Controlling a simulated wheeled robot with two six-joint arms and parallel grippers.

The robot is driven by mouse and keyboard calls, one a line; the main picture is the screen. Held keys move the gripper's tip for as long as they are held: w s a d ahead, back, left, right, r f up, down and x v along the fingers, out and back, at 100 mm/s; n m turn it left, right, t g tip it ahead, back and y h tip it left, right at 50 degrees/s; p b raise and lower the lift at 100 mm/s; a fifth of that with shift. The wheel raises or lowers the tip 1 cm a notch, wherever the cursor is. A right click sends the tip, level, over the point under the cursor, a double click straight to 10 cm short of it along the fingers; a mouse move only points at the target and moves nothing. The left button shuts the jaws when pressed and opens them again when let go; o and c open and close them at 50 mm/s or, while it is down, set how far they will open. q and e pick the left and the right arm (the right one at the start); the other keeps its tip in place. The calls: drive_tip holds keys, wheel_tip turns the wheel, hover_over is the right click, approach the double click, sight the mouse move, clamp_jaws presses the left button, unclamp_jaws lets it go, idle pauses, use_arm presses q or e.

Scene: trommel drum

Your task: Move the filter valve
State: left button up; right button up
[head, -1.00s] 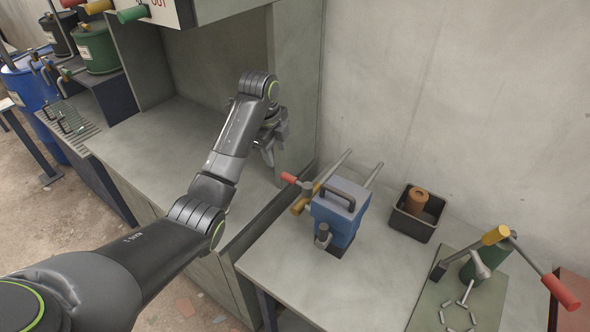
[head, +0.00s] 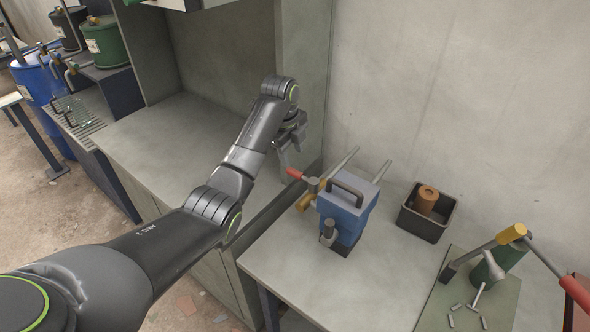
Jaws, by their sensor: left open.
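The filter valve appears to be the lever with a red grip (head: 294,173) on a brass-coloured fitting (head: 308,200), at the left side of a blue block (head: 341,212). The block has a dark carrying handle on top and stands on the right-hand bench. My left gripper (head: 288,160) is open and points down just above and left of the red grip. It looks apart from the grip, and no object shows between its fingers, which are partly hidden by the wrist. My right gripper is not in view.
Two grey pipes run from the block toward the wall. A black bin (head: 427,213) holding a brown cylinder stands right of it. A yellow-and-red lever (head: 511,234) rises over a green plate at far right. The left worktop (head: 165,135) is clear near my arm.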

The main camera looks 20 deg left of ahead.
sight(295, 171)
use_arm(q)
drive_tip(key=f, duration=0.2)
drive_tip(key=w+f, duration=0.1)
drive_tip(key=f, duration=0.2)
drive_tip(key=f+p, duration=0.1)
drive_tip(key=f, duration=0.1)
drive_tip(key=shift+w+d+f, duration=0.15)
drive_tip(key=shift+d+f, duration=0.1)
clamp_jaws()
